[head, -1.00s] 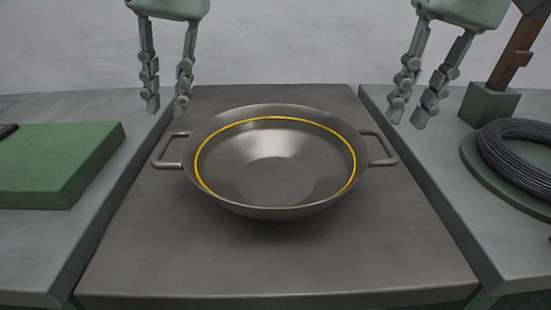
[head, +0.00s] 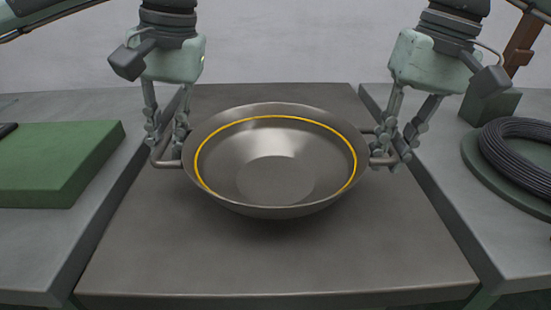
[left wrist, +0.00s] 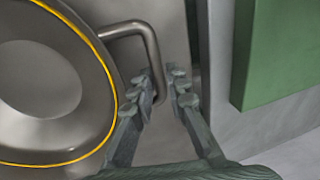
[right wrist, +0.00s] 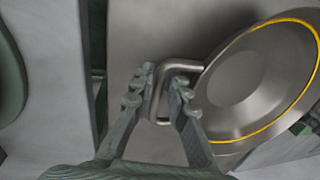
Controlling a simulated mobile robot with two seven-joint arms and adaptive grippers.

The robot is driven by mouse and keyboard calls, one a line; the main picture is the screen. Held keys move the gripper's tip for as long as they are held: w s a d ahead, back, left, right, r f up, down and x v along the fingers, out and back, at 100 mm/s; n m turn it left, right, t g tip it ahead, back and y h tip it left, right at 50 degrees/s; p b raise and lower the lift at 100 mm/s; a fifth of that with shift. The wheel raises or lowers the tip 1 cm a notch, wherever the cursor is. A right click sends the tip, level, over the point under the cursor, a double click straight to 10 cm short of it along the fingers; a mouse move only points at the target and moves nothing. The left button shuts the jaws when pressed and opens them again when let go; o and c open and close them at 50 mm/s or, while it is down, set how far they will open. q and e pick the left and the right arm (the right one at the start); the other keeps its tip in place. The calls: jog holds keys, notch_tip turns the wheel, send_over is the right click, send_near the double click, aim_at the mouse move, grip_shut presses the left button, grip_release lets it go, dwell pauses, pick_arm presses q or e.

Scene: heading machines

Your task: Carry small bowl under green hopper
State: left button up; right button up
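The bowl (head: 275,182) is a grey metal pan with a yellow ring inside and a loop handle on each side. It sits upright on the middle table. My left gripper (head: 168,140) is down at the left handle (left wrist: 153,48); its open fingers straddle the handle's outer bar in the left wrist view (left wrist: 163,90). My right gripper (head: 396,148) is down at the right handle (right wrist: 182,65); its fingers stand apart on both sides of the bar in the right wrist view (right wrist: 160,85). Neither looks closed on its handle. No green hopper is in view.
The middle table (head: 270,265) is bare around the bowl. A green block (head: 60,160) lies on the left table. A coil of dark wire (head: 520,155) lies on a green disc at the right, with a brown post (head: 520,45) behind it.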

pick_arm(q)
grip_shut()
pick_arm(e)
grip_shut()
pick_arm(q)
jog(key=shift+r, duration=0.15)
pick_arm(e)
jog(key=shift+r, duration=0.15)
